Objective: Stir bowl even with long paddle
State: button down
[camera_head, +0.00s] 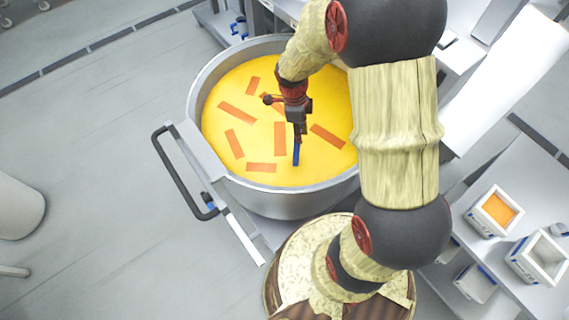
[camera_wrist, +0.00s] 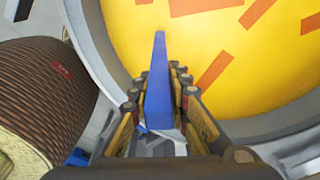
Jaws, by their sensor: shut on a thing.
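A large round metal bowl (camera_head: 285,202) holds a yellow filling (camera_head: 225,120) with several flat orange strips (camera_head: 237,112) spread unevenly over its surface. My gripper (camera_head: 297,130) is over the bowl, shut on a blue paddle (camera_head: 296,155). In the wrist view the blue paddle (camera_wrist: 158,85) sits between both fingers and points out over the yellow. The paddle's lower end is at the yellow surface in the head view; I cannot tell how deep it reaches. My arm hides the bowl's upper right part.
The bowl sits on a cart with a dark handle (camera_head: 180,180). At right, a shelf holds a white container with orange contents (camera_head: 499,209) and another white container (camera_head: 541,256). A white cylinder (camera_head: 15,208) stands at far left. Floor on the left is mostly clear.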

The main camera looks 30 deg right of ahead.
jog(key=w+d, duration=0.6)
jog(key=w, duration=0.3)
jog(key=w+a, duration=0.7)
jog(key=a, duration=0.2)
jog(key=s+d+b, duration=0.1)
jog(key=s, duration=0.7)
jog(key=shift+s+d, duration=0.3)
jog(key=shift+s, duration=0.05)
